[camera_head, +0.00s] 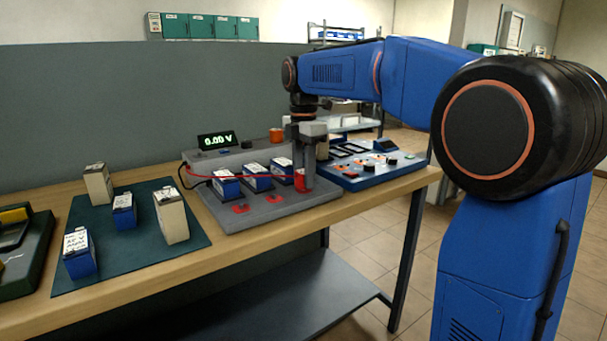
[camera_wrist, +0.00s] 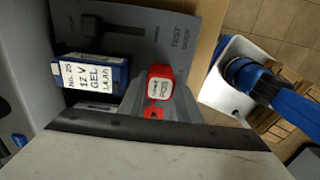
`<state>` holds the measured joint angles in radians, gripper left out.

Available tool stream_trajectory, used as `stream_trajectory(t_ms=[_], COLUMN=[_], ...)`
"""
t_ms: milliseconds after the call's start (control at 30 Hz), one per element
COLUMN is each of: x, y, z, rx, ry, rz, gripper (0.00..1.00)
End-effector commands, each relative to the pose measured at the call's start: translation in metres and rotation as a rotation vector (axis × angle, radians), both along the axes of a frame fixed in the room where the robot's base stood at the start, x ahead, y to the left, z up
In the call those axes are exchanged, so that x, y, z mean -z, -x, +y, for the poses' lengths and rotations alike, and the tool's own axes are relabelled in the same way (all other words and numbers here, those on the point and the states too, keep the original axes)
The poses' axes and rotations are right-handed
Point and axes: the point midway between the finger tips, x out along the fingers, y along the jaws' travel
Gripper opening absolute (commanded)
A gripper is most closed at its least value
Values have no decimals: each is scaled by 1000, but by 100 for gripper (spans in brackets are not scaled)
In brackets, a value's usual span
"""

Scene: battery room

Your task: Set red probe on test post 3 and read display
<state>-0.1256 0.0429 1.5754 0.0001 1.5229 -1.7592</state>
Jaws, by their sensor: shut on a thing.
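My gripper (camera_head: 305,163) is shut on the red probe (camera_head: 300,181) above the right end of the grey test dock (camera_head: 262,213). The probe also shows in the wrist view (camera_wrist: 160,88), with a white label on its top. Its tip against the dock is hidden, so I cannot tell whether it touches test post 3. Three blue batteries (camera_head: 226,184) stand in a row on the dock; the right one is just left of the gripper. Red marks (camera_head: 240,208) lie in front of the other two. The display (camera_head: 218,140) reads 0.00 V.
A thin red cable (camera_head: 205,179) runs across the dock. A blue instrument panel (camera_head: 375,177) is close to the right. A green mat (camera_head: 140,255) with several batteries lies left. The table's front edge is near.

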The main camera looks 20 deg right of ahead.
Motion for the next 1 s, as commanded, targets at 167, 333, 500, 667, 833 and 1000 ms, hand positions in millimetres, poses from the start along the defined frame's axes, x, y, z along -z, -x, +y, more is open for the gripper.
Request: stream_trajectory(t_ms=[167, 333, 500, 667, 833, 1000], x=[3, 5, 8, 11, 12, 12], y=[0, 0, 0, 0, 0, 0], z=[0, 0, 0, 0, 0, 0], rx=[0, 0, 0, 0, 0, 0], ry=[0, 0, 0, 0, 0, 0], rz=[0, 0, 0, 0, 0, 0], gripper=[8, 8, 8, 8, 39, 39])
